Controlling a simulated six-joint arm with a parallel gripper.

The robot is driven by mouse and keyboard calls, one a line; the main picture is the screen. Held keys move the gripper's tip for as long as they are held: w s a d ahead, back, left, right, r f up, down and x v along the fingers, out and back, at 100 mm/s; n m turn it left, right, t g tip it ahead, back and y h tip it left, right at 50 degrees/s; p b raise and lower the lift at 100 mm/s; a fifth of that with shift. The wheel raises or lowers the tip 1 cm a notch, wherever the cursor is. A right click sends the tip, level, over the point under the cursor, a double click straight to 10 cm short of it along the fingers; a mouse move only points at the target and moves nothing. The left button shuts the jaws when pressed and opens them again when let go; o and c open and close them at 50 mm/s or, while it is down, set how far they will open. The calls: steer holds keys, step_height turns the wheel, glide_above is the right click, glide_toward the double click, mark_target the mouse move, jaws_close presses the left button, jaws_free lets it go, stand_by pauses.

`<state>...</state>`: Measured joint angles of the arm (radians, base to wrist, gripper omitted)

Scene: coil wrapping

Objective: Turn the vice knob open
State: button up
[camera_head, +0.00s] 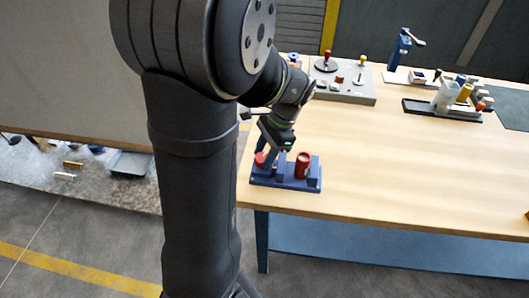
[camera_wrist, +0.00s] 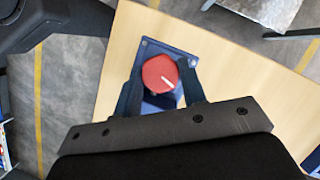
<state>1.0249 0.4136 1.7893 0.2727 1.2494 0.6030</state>
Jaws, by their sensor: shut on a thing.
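The blue vice (camera_head: 285,181) stands near the front left edge of the wooden table. Its red round knob (camera_head: 260,159) is at the vice's left end, partly hidden by my gripper (camera_head: 267,152). In the wrist view the knob (camera_wrist: 159,73) is seen from its face, with a white line pointing to the lower right. My gripper (camera_wrist: 162,80) is shut on the knob, one dark finger on each side of it. The vice's blue base (camera_wrist: 150,48) shows behind the knob. A red cylinder (camera_head: 302,165) stands upright at the vice's right part.
A grey panel with levers (camera_head: 345,93) stands behind the vice. A blue hand-cranked device (camera_head: 400,48) and a dark tray with bottles (camera_head: 440,108) stand farther back right. The table's middle and right front (camera_head: 400,165) are clear. A grey bin (camera_head: 130,163) lies off the table at left.

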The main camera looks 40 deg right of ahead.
stand_by(0.8)
steer(key=o, duration=1)
steer(key=shift+r, duration=0.1)
steer(key=v, duration=1.7)
steer(key=shift+r, duration=0.15)
